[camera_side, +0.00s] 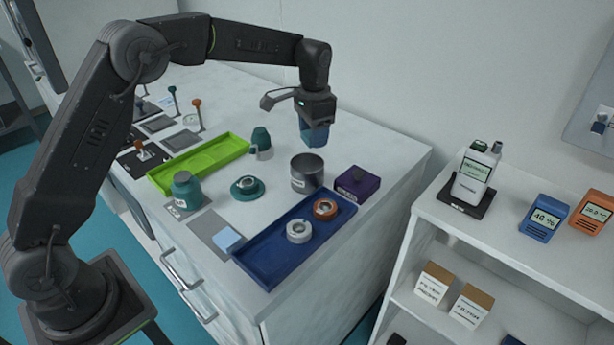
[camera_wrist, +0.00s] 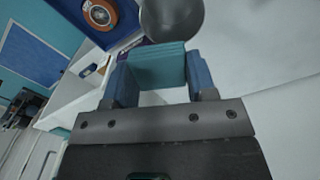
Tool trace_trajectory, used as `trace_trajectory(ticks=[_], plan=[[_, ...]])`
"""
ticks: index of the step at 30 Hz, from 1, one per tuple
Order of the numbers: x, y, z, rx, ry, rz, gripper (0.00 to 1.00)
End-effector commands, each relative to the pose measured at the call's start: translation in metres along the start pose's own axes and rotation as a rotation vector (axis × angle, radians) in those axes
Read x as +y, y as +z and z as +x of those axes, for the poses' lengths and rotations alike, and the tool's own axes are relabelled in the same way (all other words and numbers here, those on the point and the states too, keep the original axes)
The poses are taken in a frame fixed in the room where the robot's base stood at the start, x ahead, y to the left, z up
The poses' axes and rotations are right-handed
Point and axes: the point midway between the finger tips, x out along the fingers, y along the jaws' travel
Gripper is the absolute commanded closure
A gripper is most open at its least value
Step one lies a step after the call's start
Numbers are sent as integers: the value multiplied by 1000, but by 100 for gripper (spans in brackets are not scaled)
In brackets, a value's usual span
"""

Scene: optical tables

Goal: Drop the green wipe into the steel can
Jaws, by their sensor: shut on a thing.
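The steel can (camera_side: 307,174) stands upright and open-topped on the white bench, between the green tray and the purple block. My gripper (camera_side: 314,138) is above the bench, over the far side of the can and clear of it. In the wrist view my gripper (camera_wrist: 160,75) is shut on the green wipe (camera_wrist: 157,66), a folded teal-green pad held between the blue fingers. The can also shows in the wrist view (camera_wrist: 172,18), just beyond the wipe and cut off by the top edge. In the side view the blue fingers largely hide the wipe.
A purple block (camera_side: 357,184) sits right of the can, and a blue tray (camera_side: 265,262) with two rings lies in front. A teal flanged part (camera_side: 247,188), a lime tray (camera_side: 180,173) and a light-blue pad (camera_side: 228,240) are to the left. The wall is behind.

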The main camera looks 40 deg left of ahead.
Motion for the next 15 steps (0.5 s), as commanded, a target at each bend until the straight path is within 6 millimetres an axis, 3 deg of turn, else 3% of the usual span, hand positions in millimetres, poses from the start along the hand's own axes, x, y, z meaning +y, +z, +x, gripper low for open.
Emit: trace_trajectory(ticks=[6, 15], plan=[[0, 0, 18, -1, 1, 0, 71], [0, 0, 22, 0, 0, 0, 71]])
